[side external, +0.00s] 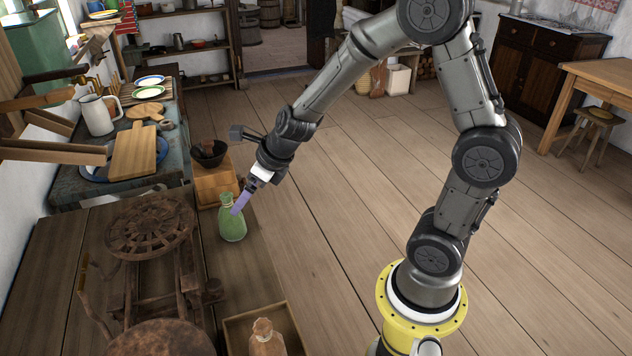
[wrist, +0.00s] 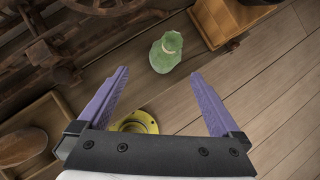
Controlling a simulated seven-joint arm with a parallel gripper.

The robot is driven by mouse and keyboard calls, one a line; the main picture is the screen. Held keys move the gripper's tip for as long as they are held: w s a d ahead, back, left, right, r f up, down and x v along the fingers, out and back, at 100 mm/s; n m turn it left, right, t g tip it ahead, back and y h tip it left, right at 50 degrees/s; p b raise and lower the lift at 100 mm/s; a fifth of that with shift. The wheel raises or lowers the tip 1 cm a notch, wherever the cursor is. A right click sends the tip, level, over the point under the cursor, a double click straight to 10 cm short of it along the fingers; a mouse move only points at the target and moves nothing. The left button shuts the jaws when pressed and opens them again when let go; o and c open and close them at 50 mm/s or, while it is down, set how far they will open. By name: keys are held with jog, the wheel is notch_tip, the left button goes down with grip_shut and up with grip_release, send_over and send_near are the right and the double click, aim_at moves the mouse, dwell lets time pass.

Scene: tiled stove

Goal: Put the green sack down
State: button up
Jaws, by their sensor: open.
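The green sack (side external: 232,223) stands upright on the wooden surface, to the right of the wooden spinning wheel. It has a tied neck and a round, full body. My gripper (side external: 238,207) is at the sack's upper part in the side view, its purple fingers overlapping the neck there. In the wrist view the green sack (wrist: 166,52) lies beyond the fingertips, between their lines. My gripper (wrist: 158,72) is open there, its two purple fingers wide apart with nothing between them.
The wooden spinning wheel (side external: 150,226) stands close on the left of the sack. A wooden box (side external: 213,186) with a dark bowl (side external: 208,153) is just behind. An open tray (side external: 289,316) with a brown sack (side external: 266,339) lies in front. The floor on the right is clear.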

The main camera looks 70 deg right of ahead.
jog(key=s+a+r+n+y, duration=0.1)
jog(key=s+a+r+n, duration=0.35)
jog(key=r+n, duration=0.4)
jog(key=s+r+n, duration=0.2)
jog(key=s+n, duration=0.7)
jog(key=n, duration=0.4)
jog(key=s+d+r+n+g+h, duration=0.1)
jog(key=s+n, duration=0.8)
jog(key=n, duration=0.3)
jog(key=shift+s+r+n, duration=0.35)
jog(key=shift+s+r, duration=0.05)
